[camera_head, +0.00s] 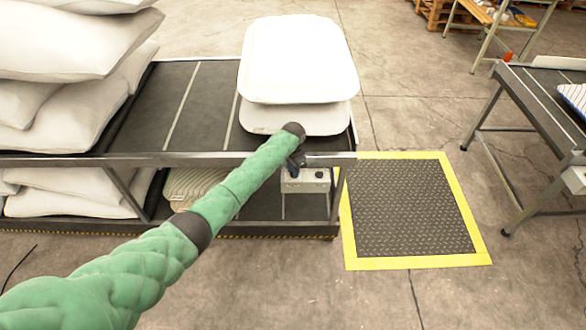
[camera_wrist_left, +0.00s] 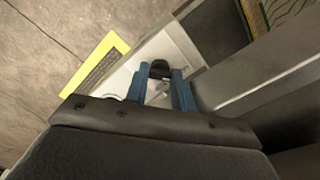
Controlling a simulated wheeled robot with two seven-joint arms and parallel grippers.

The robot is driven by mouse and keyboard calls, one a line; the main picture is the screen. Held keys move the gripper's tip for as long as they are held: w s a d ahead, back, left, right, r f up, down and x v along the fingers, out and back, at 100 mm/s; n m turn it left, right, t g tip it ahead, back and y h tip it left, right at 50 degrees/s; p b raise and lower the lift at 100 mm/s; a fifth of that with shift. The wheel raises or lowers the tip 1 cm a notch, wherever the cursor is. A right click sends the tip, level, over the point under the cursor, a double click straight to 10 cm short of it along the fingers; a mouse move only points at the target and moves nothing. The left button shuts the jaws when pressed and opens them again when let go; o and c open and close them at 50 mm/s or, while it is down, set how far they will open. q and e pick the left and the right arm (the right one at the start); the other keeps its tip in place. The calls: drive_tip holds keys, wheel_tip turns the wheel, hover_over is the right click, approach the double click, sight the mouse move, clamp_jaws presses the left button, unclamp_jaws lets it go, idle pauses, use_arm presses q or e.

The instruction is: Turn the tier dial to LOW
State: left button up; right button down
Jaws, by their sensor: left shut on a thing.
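The control box (camera_head: 307,181) is a small light-grey box mounted under the front rail of the conveyor table. My left gripper (camera_head: 297,161) reaches it from the left and is at its upper face. In the left wrist view, my left gripper (camera_wrist_left: 161,88) has two blue fingers closed on the black tier dial (camera_wrist_left: 159,69). The pale panel of the control box (camera_wrist_left: 176,50) lies behind the fingers. The dial's pointer and any tier labels cannot be read. In the head view the dial is hidden by my gripper. My right gripper is not in view.
White pillows (camera_head: 78,40) are stacked at the left of the conveyor table (camera_head: 185,158). White trays or pads (camera_head: 298,58) lie at its right end. A yellow-edged floor mat (camera_head: 415,208) lies to the right. Another conveyor (camera_head: 545,92) stands at far right.

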use_arm(q)
drive_tip(key=shift+w+r+n, duration=0.1)
drive_tip(key=shift+r+n, duration=0.05)
drive_tip(key=shift+n, duration=0.25)
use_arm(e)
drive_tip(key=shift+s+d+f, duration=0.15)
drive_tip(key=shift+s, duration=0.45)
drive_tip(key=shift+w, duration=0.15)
use_arm(q)
drive_tip(key=o, duration=0.7)
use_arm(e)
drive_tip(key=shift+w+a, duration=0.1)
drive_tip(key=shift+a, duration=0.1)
